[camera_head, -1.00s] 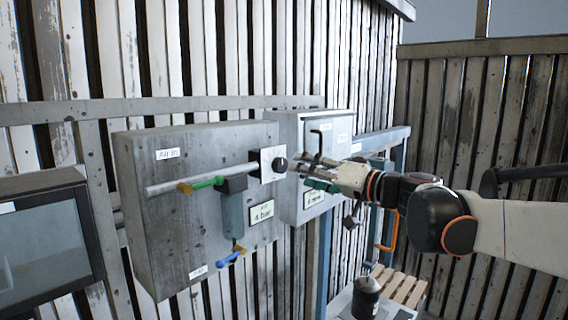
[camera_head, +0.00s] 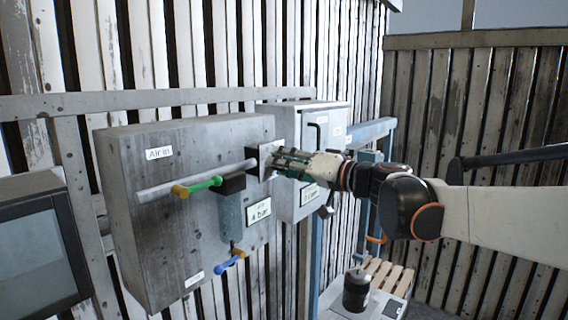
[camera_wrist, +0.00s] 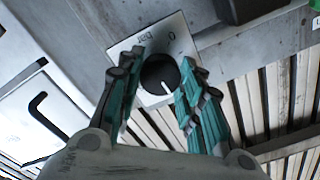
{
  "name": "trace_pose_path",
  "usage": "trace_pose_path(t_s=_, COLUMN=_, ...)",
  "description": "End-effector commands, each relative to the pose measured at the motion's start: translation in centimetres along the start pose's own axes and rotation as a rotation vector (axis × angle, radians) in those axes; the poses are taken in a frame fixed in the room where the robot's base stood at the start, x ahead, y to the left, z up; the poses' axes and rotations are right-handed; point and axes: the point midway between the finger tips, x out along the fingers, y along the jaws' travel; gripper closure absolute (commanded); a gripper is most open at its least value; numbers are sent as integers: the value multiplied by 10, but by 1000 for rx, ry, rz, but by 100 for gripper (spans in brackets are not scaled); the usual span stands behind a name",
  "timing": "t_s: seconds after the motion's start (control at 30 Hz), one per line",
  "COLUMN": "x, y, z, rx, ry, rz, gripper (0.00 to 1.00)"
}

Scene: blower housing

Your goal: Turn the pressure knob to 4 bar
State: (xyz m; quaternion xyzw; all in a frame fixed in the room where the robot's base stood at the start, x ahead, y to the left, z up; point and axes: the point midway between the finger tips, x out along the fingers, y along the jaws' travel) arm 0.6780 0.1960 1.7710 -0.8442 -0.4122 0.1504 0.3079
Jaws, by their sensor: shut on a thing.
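The pressure knob is a round black knob (camera_wrist: 160,74) with a white pointer line, on a white dial plate (camera_wrist: 172,30) marked "bar" and "0" in the wrist view. My gripper (camera_wrist: 162,68) has its two green-backed fingers on either side of the knob and is shut on it. In the head view my gripper (camera_head: 272,160) reaches the dial plate (camera_head: 266,134) from the right and hides the knob. A label reading "4 bar" (camera_head: 259,212) sits below the plate. The value at the pointer cannot be read.
The grey panel (camera_head: 150,240) carries a pipe with a green-handled valve (camera_head: 205,184) and a blue-handled valve (camera_head: 230,262). A grey cabinet (camera_head: 335,120) with a black handle stands right of the dial. A black screen (camera_head: 40,250) is at the left.

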Motion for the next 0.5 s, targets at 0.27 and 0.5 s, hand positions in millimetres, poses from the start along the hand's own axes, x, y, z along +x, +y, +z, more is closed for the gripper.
trace_pose_path(t_s=0.27, x=0, y=1, z=1, rx=75, ry=0, rz=0, gripper=90)
trace_pose_path(t_s=0.5, x=0, y=0, z=0, rx=86, ry=0, rz=1, gripper=90)
